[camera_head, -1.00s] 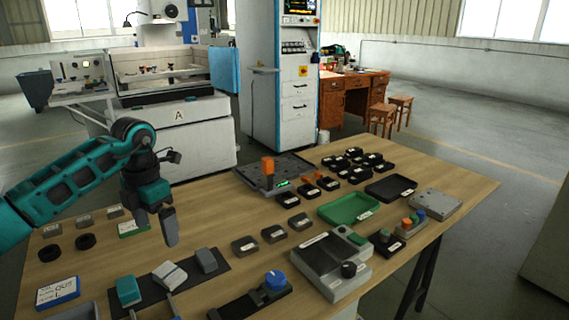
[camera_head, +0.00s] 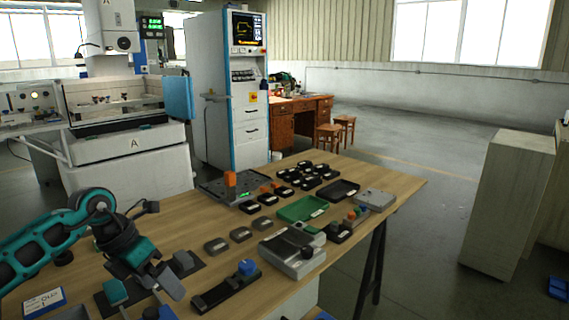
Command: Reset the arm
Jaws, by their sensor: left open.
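My left arm comes in from the left. Its gripper (camera_head: 165,283) hangs over the front left part of the wooden table (camera_head: 345,232), pointing down and toward the right. Its jaws are open and I see nothing held in them. The gripper partly hides a dark strip with grey and teal blocks on it; I cannot tell its height above these. My right gripper is not in view.
A black holder with a blue knob (camera_head: 247,268) lies right of the gripper. A grey device (camera_head: 291,254), a green tray (camera_head: 303,208) and several small black boxes (camera_head: 307,178) stand farther right and back. A grey cabinet (camera_head: 505,205) stands beyond open floor.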

